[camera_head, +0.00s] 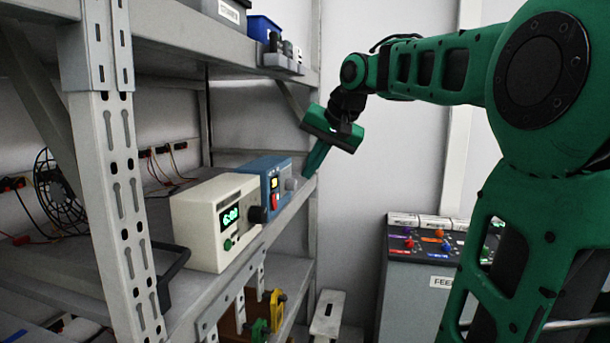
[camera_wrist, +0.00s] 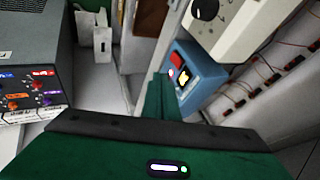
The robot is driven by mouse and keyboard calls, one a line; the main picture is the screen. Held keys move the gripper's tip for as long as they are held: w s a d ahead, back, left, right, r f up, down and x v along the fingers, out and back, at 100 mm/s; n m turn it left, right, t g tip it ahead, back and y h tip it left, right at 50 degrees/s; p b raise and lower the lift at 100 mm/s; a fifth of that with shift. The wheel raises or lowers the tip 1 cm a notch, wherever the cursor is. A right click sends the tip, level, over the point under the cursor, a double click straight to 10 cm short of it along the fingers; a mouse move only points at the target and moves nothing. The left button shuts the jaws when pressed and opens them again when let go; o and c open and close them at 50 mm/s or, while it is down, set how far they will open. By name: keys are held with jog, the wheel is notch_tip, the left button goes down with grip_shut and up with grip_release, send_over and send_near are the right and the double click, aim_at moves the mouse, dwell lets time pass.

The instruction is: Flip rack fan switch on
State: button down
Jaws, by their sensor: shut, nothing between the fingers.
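A blue box (camera_head: 262,168) stands on the rack shelf beside a cream instrument. Its front has a yellow square (camera_head: 273,183) and a red rocker switch (camera_head: 274,202). No readable label confirms that this is the fan switch, and its position cannot be told. In the wrist view the blue box (camera_wrist: 193,98) lies just right of my fingers, with the red switch (camera_wrist: 176,60) beyond their tips. My gripper (camera_head: 310,172) is shut and empty, fingers pointing down near the shelf's front edge, to the right of the box. It also shows in the wrist view (camera_wrist: 160,80).
The cream instrument (camera_head: 213,205) with a green display stands left of the blue box. A perforated rack post (camera_head: 120,180) rises at left. A grey console (camera_head: 415,275) with coloured knobs stands on the right. Free air lies between the shelf and console.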

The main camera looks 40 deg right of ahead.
jog(key=s+a+f+n+g, duration=0.1)
jog(key=s+a+f+g, duration=0.1)
jog(key=s+f, duration=1.2)
jog(key=s+a+f+n+g, duration=0.1)
jog(key=s+f+g, duration=0.4)
jog(key=s+f, duration=0.9)
jog(key=shift+s+a+f+n, duration=0.3)
jog(key=shift+s+a, duration=0.1)
jog(key=shift+s, duration=0.15)
jog(key=shift+a+r, duration=0.1)
